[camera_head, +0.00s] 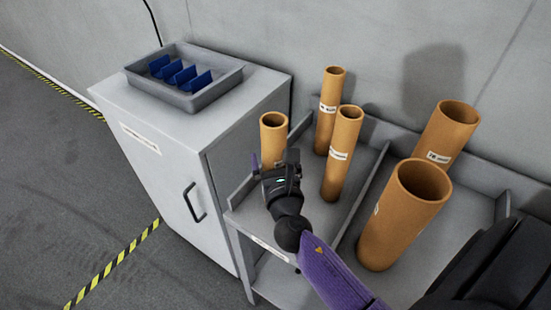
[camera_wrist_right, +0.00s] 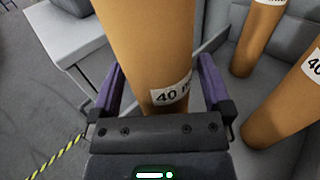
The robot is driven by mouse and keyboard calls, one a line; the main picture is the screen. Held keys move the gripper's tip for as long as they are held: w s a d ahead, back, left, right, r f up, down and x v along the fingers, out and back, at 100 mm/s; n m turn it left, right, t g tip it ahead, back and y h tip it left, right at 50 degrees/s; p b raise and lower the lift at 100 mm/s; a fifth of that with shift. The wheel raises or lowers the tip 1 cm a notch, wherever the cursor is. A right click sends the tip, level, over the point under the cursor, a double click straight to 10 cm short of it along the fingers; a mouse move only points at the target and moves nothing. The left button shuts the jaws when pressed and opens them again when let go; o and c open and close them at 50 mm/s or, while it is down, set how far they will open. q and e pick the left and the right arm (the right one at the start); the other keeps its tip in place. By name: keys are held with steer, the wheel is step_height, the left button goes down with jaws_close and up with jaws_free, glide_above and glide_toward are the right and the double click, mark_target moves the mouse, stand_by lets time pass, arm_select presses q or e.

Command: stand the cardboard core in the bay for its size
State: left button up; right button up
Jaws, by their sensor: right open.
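A tan cardboard core (camera_head: 273,128) stands upright at the near left of the rack's left bay (camera_head: 352,212). Its label reads "40" in the right wrist view (camera_wrist_right: 145,45). My right gripper (camera_head: 272,162) is at this core, its purple fingers on either side of it and open. The gripper hides the core's lower end, so I cannot tell whether it touches the floor. Two other slim labelled cores, one at the back (camera_head: 328,115) and one nearer (camera_head: 342,155), stand in the same bay. My left gripper is not in view.
Two wide cores, one behind (camera_head: 447,140) and one in front (camera_head: 400,220), stand in the right bay, past a low divider (camera_head: 366,190). A grey cabinet (camera_head: 165,165) stands left of the rack. A grey tray (camera_head: 205,98) with blue holders (camera_head: 180,75) sits on it.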

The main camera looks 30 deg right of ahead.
steer(key=b+v, duration=0.1)
steer(key=v, duration=1.1)
steer(key=shift+r, duration=0.1)
